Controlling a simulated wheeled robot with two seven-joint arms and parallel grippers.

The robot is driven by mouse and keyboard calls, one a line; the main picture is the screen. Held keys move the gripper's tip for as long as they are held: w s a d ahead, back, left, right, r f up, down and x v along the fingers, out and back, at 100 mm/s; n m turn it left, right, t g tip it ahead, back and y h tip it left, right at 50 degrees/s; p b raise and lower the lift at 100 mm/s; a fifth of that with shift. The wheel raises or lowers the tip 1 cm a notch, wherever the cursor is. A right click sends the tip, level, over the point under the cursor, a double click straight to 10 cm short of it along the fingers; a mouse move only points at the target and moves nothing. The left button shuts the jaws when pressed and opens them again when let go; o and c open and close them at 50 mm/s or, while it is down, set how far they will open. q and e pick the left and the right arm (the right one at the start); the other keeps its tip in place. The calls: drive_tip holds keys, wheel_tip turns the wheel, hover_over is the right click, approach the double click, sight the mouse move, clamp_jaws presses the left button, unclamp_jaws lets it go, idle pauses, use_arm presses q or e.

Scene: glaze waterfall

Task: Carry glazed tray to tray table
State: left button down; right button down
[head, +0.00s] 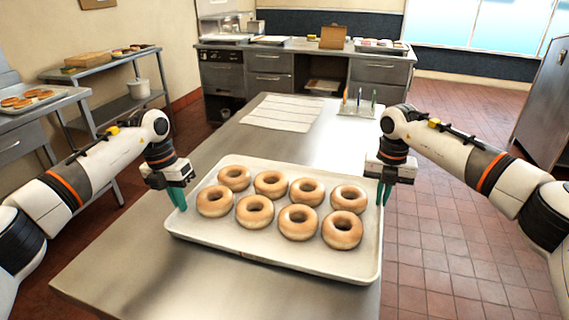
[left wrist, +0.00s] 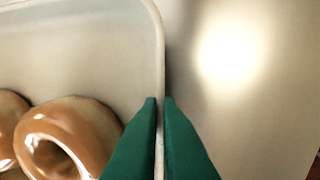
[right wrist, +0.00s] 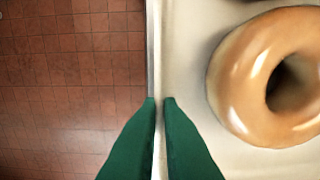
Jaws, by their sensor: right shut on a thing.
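The pale tray (head: 215,235) holds several shiny glazed doughnuts (head: 298,222) in two rows. It is level, over the near part of the steel table; I cannot tell if it touches the top. My left gripper (head: 179,200) is shut on the tray's left rim; in the left wrist view its green fingers (left wrist: 161,100) straddle the rim (left wrist: 160,60). My right gripper (head: 383,192) is shut on the right rim; in the right wrist view its fingers (right wrist: 160,100) close on it beside a doughnut (right wrist: 265,75). I cannot tell which surface is the tray table.
The steel table (head: 130,262) is bare at front left. White sheets (head: 285,112) and a holder with upright tools (head: 358,108) lie at its far end. A steel stand with a doughnut tray (head: 38,100) and a shelf (head: 105,62) are left. Tiled floor (head: 450,220) is clear right.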

use_arm(q)
drive_tip(key=shift+f, duration=0.35)
use_arm(e)
drive_tip(key=shift+f, duration=0.4)
use_arm(q)
drive_tip(key=c, duration=1.6)
unclamp_jaws()
use_arm(e)
drive_tip(key=c, duration=1.6)
unclamp_jaws()
drive_tip(key=shift+s+r, duration=0.1)
use_arm(q)
drive_tip(key=shift+r, duration=0.1)
drive_tip(key=shift+r, duration=0.1)
use_arm(e)
drive_tip(key=shift+r, duration=0.3)
use_arm(q)
drive_tip(key=r, duration=0.4)
drive_tip(key=a+r, duration=0.1)
drive_tip(key=r, duration=0.6)
drive_tip(key=shift+w+a+r, duration=0.25)
drive_tip(key=shift+a+r, duration=0.05)
drive_tip(key=shift+a, duration=0.1)
use_arm(e)
wheel_tip(320, 180, up, 11)
drive_tip(key=shift+r, duration=0.2)
drive_tip(key=shift+f, duration=0.1)
